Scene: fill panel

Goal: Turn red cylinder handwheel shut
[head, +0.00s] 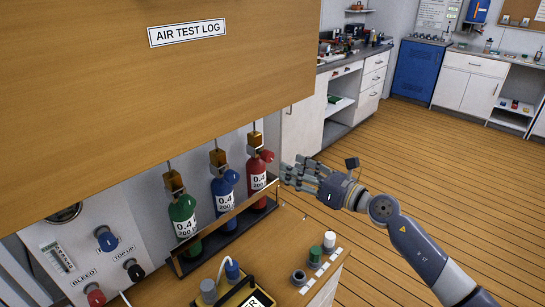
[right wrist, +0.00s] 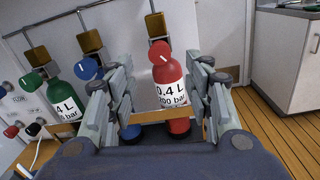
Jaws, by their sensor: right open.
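The red cylinder (head: 258,178) stands upright at the right end of a row, behind a wooden rail. Its red handwheel (head: 267,156) sits at the top, on the right side of the neck. My right gripper (head: 290,173) is open and empty, just right of the red cylinder and a little below its handwheel. In the right wrist view the red cylinder (right wrist: 173,95) appears between the open fingers, and its handwheel (right wrist: 160,50) shows above them with a white mark. I see no contact with the handwheel. My left gripper is not in view.
A blue cylinder (head: 222,193) and a green cylinder (head: 184,216) stand left of the red one. The wooden rail (head: 230,222) runs in front of them. A large wooden panel (head: 170,90) overhangs above. A bench with several caps lies below; open floor (head: 420,150) is to the right.

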